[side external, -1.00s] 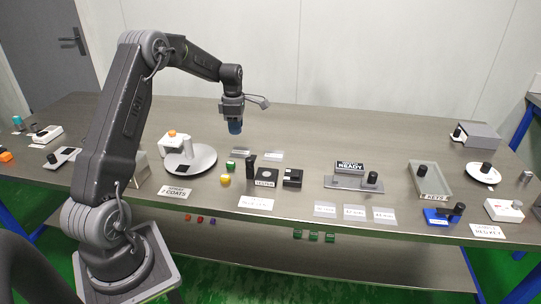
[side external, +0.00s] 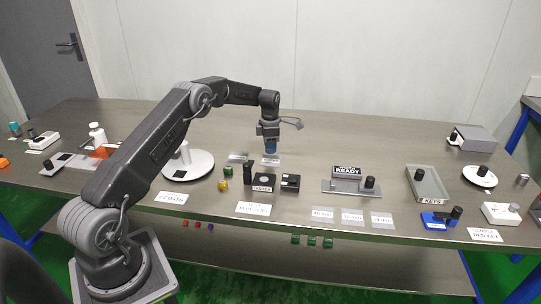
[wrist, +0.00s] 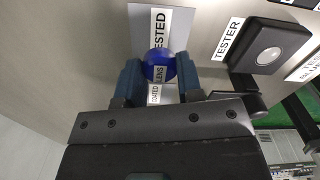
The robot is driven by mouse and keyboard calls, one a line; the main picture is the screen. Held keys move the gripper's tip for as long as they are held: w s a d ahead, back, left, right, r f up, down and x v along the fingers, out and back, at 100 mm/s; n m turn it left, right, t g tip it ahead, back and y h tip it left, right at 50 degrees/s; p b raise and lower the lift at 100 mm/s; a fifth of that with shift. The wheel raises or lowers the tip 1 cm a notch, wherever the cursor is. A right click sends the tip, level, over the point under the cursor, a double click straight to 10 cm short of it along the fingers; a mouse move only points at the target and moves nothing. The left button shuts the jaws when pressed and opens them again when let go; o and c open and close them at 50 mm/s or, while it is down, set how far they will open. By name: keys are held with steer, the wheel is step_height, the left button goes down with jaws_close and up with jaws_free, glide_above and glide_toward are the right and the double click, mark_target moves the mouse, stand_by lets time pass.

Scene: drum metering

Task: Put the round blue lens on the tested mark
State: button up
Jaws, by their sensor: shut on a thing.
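The round blue lens (wrist: 154,56) is between the two blue fingers of my gripper (wrist: 159,80) in the wrist view. My gripper is shut on it. The tested mark, a pale grey plate (wrist: 136,17) with a white "TESTED" label, lies under and behind the lens in the wrist view. In the side view my gripper (side external: 270,150) points down just above this plate (side external: 271,162). The lens hides part of the plate and its label. I cannot tell whether the lens touches the plate.
The tester (side external: 263,182) stands in front of the mark; its black block with a round grey top (wrist: 270,56) is at right in the wrist view. Another pale plate (side external: 238,157) lies left of the mark. A white round turntable (side external: 201,168) stands farther left. The table behind is clear.

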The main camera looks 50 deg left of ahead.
mark_target(270, 161)
steer(key=shift+f, duration=2.05)
steer(key=shift+f, duration=0.2)
steer(key=o, duration=0.9)
steer(key=shift+o, duration=0.2)
steer(key=shift+r, duration=0.1)
